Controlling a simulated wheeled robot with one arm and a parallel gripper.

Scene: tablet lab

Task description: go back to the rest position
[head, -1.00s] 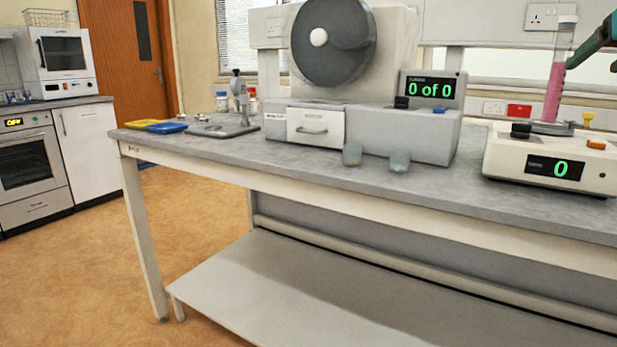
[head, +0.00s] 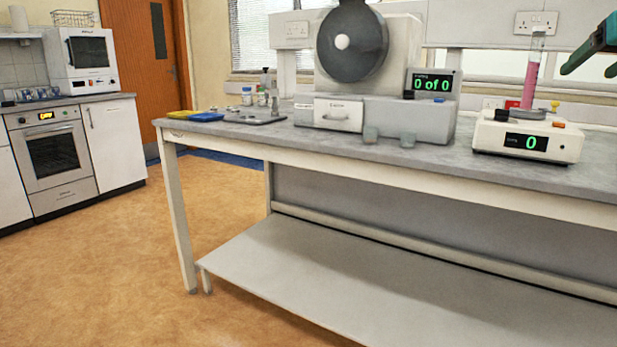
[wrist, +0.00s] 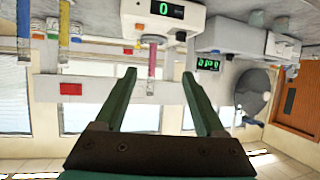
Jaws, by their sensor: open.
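My gripper (head: 588,72) is at the right edge of the head view, its green fingers spread and empty. In the wrist view, which is upside down, both fingers of my gripper (wrist: 158,76) show apart with nothing between them. A clear cylinder with pink liquid (head: 532,72) stands upright on the white device (head: 488,136) with a green "0" readout. The cylinder also shows in the wrist view (wrist: 152,62), beyond the fingertips. In the head view a gap separates my gripper from the cylinder.
The grey bench (head: 235,134) carries a machine with a dark drum (head: 352,58) and a "0 of 0" display (head: 433,85). Small jars stand at its left end. Open floor (head: 110,265) lies to the left, before the oven (head: 55,160).

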